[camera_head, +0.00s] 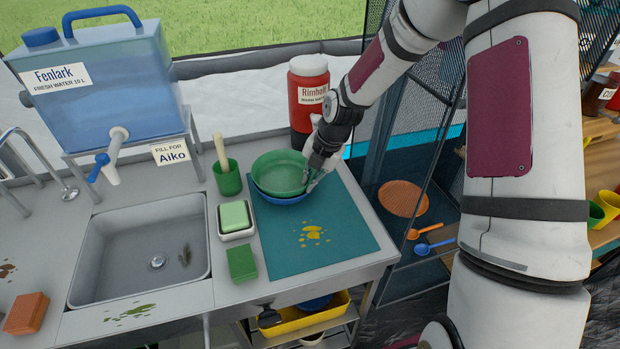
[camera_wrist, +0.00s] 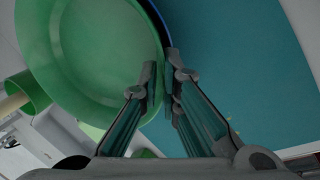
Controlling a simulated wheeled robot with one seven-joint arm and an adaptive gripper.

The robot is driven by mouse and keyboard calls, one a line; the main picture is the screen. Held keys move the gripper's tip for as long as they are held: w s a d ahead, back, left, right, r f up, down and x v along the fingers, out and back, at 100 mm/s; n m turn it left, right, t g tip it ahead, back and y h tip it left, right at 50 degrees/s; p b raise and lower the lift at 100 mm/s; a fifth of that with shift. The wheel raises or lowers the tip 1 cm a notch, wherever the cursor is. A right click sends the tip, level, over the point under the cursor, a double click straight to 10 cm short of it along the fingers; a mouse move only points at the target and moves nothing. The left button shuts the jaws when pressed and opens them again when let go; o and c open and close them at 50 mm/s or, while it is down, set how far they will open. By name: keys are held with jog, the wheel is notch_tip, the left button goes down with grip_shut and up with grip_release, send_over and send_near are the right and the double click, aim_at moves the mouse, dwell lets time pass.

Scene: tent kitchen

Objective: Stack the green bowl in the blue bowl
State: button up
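The green bowl (camera_head: 279,168) is over the blue bowl (camera_head: 281,200), at the back of the teal mat. Only a thin strip of the blue bowl shows under the green one, so I cannot tell whether the green bowl rests fully in it. In the wrist view the green bowl (camera_wrist: 95,50) fills the upper left, with a sliver of blue bowl (camera_wrist: 158,22) along its edge. My gripper (camera_head: 309,180) is at the green bowl's right side. Its fingers (camera_wrist: 160,82) are close together on either side of the green rim, one inside and one outside.
The teal mat (camera_head: 335,245) has yellow stains and clear room in front. A green cup (camera_head: 228,183), a soap dish (camera_head: 236,235) and a green sponge (camera_head: 242,263) stand left of it. A red jug (camera_head: 308,90) stands behind. The sink (camera_head: 140,260) is farther left.

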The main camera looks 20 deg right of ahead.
jog(key=shift+o, duration=0.8)
jog(key=shift+a+f, duration=0.15)
jog(key=shift+f, duration=0.1)
jog(key=shift+w+r, duration=0.1)
jog(key=shift+r, duration=0.4)
jog(key=s+d+r+m+h+p, duration=0.1)
jog(key=s+r+m, duration=0.35)
jog(key=r, duration=0.55)
jog(key=s+d+r+m+h+p, duration=0.1)
jog(key=s+r+m+h, duration=0.15)
jog(key=s+r, duration=0.5)
jog(key=s+r+m+t, duration=0.1)
jog(key=s+r+m, duration=0.4)
jog(key=s+m, duration=0.5)
jog(key=s+r+m+t, duration=0.1)
jog(key=s+r+m, duration=0.4)
jog(key=s+m, duration=0.4)
jog(key=shift+s+a+r+m+t+y+b, duration=0.15)
jog(key=shift+s+a+m+t+y+b, duration=0.25)
jog(key=shift+m, duration=0.4)
jog(key=shift+w, duration=0.1)
